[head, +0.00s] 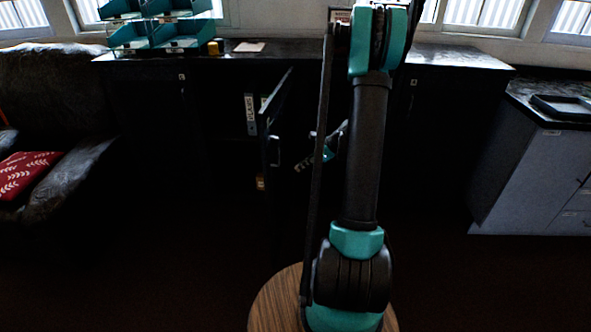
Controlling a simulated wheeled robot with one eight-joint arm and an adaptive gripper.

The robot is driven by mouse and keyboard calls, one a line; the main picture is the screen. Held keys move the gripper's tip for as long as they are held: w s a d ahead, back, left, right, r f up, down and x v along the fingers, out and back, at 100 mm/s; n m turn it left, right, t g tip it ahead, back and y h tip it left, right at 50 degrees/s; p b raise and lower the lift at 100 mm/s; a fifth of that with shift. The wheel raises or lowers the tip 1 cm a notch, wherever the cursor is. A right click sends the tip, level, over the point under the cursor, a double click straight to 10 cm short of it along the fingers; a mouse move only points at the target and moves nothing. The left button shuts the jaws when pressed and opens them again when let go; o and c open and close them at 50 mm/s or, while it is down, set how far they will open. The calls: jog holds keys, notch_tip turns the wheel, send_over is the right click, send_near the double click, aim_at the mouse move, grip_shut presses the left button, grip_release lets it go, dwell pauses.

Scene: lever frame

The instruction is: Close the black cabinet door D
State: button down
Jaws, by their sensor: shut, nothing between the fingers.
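The black cabinet (155,120) stands against the back wall. A black door (270,135) stands open from it, seen nearly edge-on, with a light handle (276,151) on its right face. I cannot read a letter D on it. My gripper (299,166) is just right of this door, below and right of the handle, with its fingers pointing left. It is shut and empty. A small gap shows between fingertips and door; the depth between them is hard to tell. My arm hides part of the cabinet front to the right.
Binders (250,114) show inside the opening. Teal trays (160,35) and a yellow item (215,47) stand on the cabinet top. A dark armchair (60,110) is at the left. A grey drawer unit (535,175) is at the right. The dark floor in front looks clear.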

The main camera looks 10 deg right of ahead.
aim_at(271, 179)
jog(key=shift+w+a+f, duration=0.7)
jog(key=shift+a+f, duration=0.25)
jog(key=shift+a, duration=0.5)
jog(key=shift+w+a+f, duration=0.65)
jog(key=shift+a+f, duration=0.25)
jog(key=shift+a, duration=0.5)
jog(key=shift+w+a+f, duration=0.7)
jog(key=shift+a+f, duration=0.25)
jog(key=shift+a, duration=0.5)
